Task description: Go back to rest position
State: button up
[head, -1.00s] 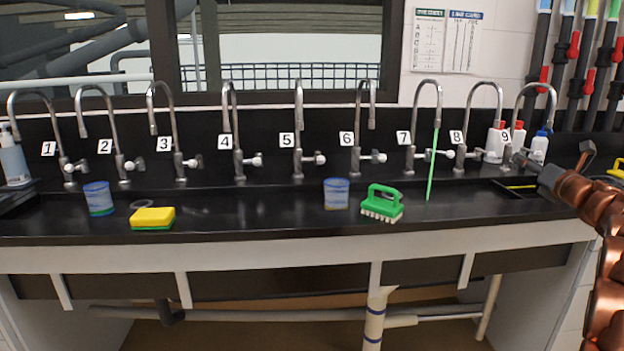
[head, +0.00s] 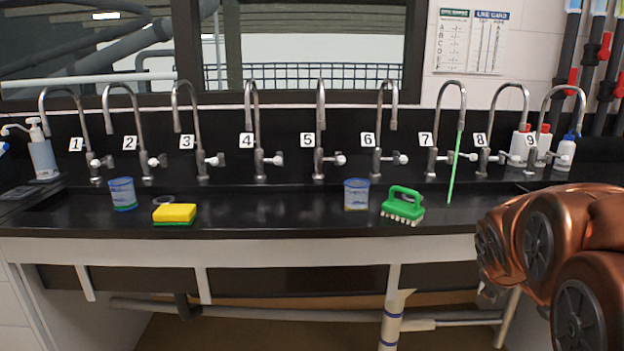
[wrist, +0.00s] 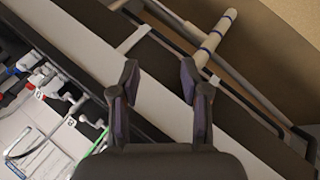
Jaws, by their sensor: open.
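My gripper (wrist: 160,82) shows in the wrist view with its two fingers apart and nothing between them. Behind the fingers lie the pale front edge of the counter and the pipes under it. In the head view my copper arm fills the lower right, and the gripper itself cannot be made out there. A row of numbered taps, such as tap 5 (head: 319,130), stands along the back of the black counter (head: 270,212).
On the counter are a blue-rimmed cup (head: 123,194), a yellow sponge (head: 175,213), a second cup (head: 356,195) and a green brush (head: 403,204). A thin green stick (head: 454,165) leans at tap 7. Bottles (head: 566,150) stand at the right, a pump bottle (head: 42,155) at the left.

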jog(key=s+a+f+m+g+y, duration=0.25)
jog(key=s+a+f+g, duration=0.2)
jog(key=s+a, duration=0.8)
jog(key=s+a+f+m+g+y, duration=0.2)
jog(key=s+a+f+g+y, duration=0.3)
jog(key=s+a, duration=0.8)
jog(key=s+d+r+t+h+p, duration=0.1)
jog(key=s+r+p, duration=0.1)
jog(key=r+p, duration=0.9)
jog(key=s+d+r+t+h+p, duration=0.1)
jog(key=s+r+p, duration=0.1)
jog(key=r+p, duration=0.9)
jog(key=shift+s+d+r, duration=0.35)
jog(key=shift+d, duration=0.05)
jog(key=shift+c, duration=0.3)
